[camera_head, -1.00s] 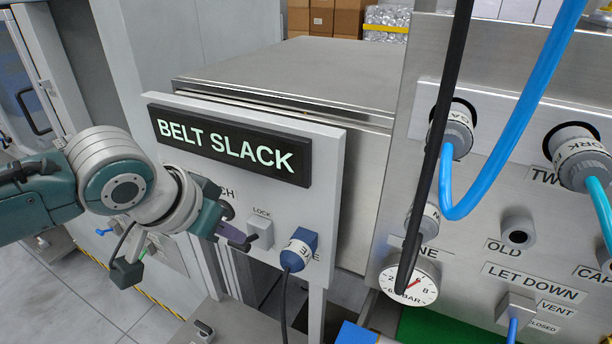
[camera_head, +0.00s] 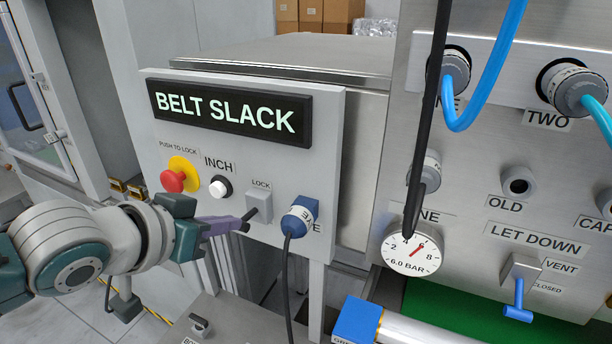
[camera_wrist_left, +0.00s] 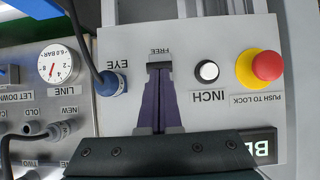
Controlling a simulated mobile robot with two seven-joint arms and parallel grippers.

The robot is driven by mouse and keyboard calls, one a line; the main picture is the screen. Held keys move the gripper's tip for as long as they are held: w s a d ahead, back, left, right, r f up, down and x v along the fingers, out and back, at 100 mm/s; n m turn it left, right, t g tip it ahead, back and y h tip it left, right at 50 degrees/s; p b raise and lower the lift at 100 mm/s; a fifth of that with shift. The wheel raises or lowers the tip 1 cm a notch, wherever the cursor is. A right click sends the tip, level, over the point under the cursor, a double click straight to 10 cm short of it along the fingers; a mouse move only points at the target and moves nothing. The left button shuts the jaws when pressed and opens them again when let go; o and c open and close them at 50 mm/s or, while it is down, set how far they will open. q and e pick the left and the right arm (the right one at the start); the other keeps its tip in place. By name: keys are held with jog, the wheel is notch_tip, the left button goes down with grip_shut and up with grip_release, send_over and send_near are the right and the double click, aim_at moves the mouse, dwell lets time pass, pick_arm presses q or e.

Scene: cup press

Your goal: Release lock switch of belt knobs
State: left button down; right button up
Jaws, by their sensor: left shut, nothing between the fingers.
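The grey lock switch (camera_head: 259,206), under a LOCK label, sits on the light grey BELT SLACK panel (camera_head: 330,150), with a small dark lever on its left. My left gripper (camera_head: 241,225) is shut and empty, its purple fingers pointing right at the lever from below left. In the head view the fingertips overlap the lever's lower end; whether they touch cannot be told. In the left wrist view the shut fingers (camera_wrist_left: 158,80) reach a dark piece just under a FREE label (camera_wrist_left: 158,50); the switch body is mostly hidden there. My right gripper is not in view.
Left of the switch are a white INCH button (camera_head: 220,187) and a red push-to-lock button (camera_head: 173,181) on yellow. To the right, a blue EYE plug (camera_head: 300,216) with a hanging cable stands close. A pressure gauge (camera_head: 412,248) and blue let-down lever (camera_head: 518,300) are further right.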

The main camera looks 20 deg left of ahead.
pick_arm(q)
notch_tip(320, 180, down, 4)
jog(key=t+b, duration=0.2)
jog(key=b, duration=0.1)
jog(key=shift+s+r+b, duration=0.15)
jog(key=shift+b, duration=0.25)
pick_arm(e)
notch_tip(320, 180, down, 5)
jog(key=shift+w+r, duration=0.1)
pick_arm(q)
jog(key=shift+f, duration=0.2)
